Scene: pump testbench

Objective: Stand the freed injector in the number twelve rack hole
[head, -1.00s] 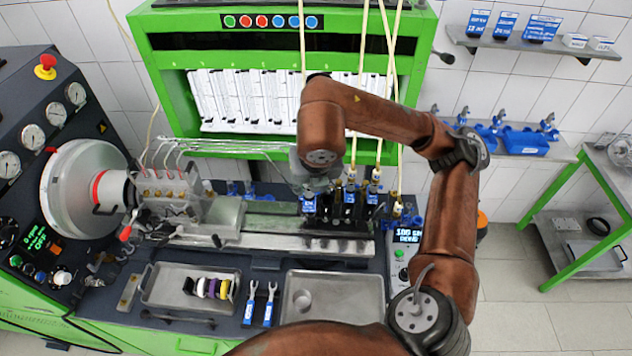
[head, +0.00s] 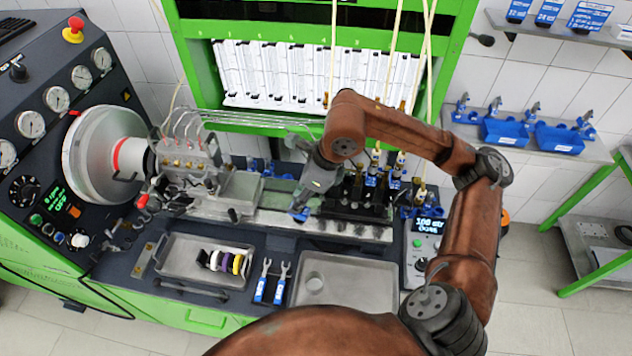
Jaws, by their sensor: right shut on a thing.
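My right gripper (head: 308,200) is over the metal bed of the bench, left of the black injector stand (head: 353,206). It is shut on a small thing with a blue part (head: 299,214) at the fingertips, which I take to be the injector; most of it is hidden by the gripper. Other injectors with blue parts (head: 371,180) stand upright with hoses at the right of the stand. Hole numbers are too small to read, so I cannot tell which is number twelve. My left gripper is not in view.
A tray (head: 176,268) with coloured rings, two blue-handled wrenches (head: 270,280) and an empty-looking metal tray (head: 372,297) with a small cup lie in front. Hoses (head: 392,60) hang from the green frame. Blue holders (head: 505,131) sit on the right shelf.

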